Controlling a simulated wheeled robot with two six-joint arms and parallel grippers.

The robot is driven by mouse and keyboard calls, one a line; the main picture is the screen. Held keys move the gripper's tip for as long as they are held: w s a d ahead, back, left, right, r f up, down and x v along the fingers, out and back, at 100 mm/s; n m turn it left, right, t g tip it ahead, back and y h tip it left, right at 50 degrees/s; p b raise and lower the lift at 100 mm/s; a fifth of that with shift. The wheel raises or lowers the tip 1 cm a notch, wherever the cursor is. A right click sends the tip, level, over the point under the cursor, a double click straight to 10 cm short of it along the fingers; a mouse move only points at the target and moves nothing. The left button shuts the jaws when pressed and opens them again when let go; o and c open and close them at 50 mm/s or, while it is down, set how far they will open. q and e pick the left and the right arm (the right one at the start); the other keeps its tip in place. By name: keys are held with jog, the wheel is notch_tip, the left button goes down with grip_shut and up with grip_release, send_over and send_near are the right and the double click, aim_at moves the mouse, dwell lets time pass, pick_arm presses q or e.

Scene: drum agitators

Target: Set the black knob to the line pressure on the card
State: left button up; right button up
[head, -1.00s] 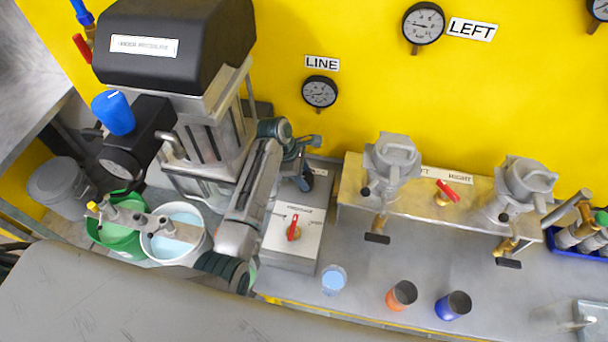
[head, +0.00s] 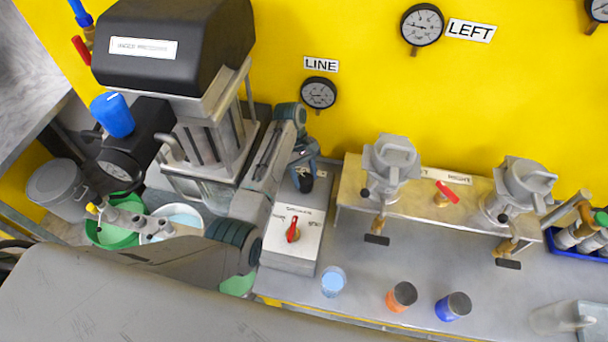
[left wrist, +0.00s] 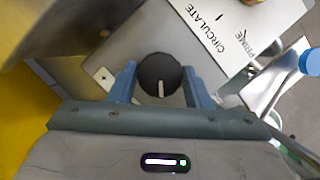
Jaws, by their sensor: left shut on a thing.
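The black knob (head: 306,182) sits at the back of a grey box, behind the white plate with the red lever. In the left wrist view the knob (left wrist: 160,72) shows a white pointer line aimed toward the bottom of the picture. My left gripper (head: 304,166) has its blue fingers on both sides of the knob and is shut on it; the fingers also show in the left wrist view (left wrist: 160,88). The LINE gauge (head: 319,93) hangs on the yellow wall above; its reading is too small to tell. I cannot make out the card. My right gripper is not in view.
The red lever (head: 293,230) stands just in front of the knob, on a plate marked CIRCULATE and PRIME. A tall pump with a black hood (head: 175,45) stands left of my arm.

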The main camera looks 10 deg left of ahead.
pick_arm(q)
jog(key=shift+m+y, duration=0.3)
jog(key=shift+m, duration=0.7)
jog(key=shift+g, duration=0.3)
jog(key=o, duration=1)
jog(key=shift+w, duration=0.1)
